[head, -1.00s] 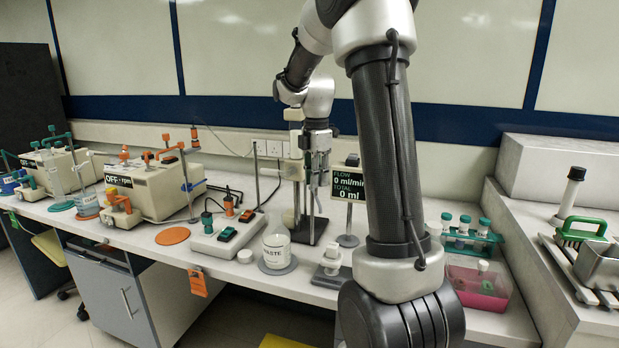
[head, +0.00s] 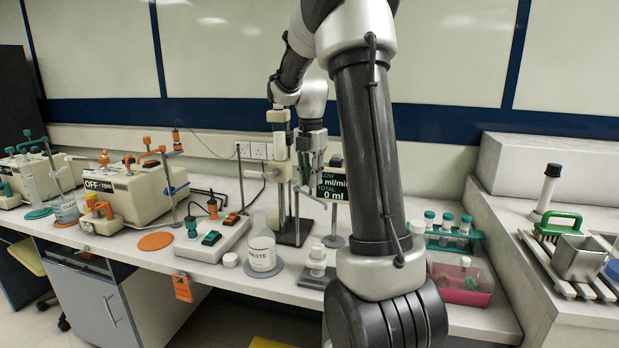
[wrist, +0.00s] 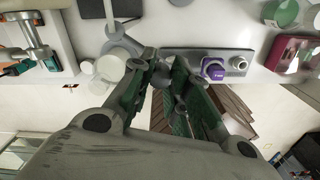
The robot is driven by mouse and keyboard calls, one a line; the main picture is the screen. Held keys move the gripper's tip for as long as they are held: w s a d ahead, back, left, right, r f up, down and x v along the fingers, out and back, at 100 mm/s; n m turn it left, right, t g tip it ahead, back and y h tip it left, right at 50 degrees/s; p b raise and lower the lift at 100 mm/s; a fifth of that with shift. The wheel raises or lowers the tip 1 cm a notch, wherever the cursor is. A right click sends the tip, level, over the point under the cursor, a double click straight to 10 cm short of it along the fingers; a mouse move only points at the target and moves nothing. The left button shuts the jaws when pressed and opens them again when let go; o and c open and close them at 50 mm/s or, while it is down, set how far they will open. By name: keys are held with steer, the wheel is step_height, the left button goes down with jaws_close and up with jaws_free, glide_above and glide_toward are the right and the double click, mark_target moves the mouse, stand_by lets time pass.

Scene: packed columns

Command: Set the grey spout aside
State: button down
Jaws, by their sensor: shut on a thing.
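My gripper (head: 306,182) hangs to the right of the tall column on the stand, in front of the flow display, in the head view. In the wrist view its dark green-grey fingers (wrist: 166,70) are close together, with a small grey piece, apparently the grey spout (wrist: 161,74), between them. Most of the spout is hidden by the fingers, and its shape is hard to make out. The clear column (head: 280,140) stands upright on a dark base, just left of my gripper.
A waste beaker (head: 262,253) and a small grey holder (head: 317,265) stand near the bench's front edge. The flow display (head: 333,185) is partly covered by my gripper. A teal rack of vials (head: 452,238) and a pink box (head: 460,284) stand right of my arm.

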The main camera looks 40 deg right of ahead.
steer(key=c, duration=1.3)
jaws_free()
steer(key=shift+r, duration=0.15)
step_height(320, 180, up, 12)
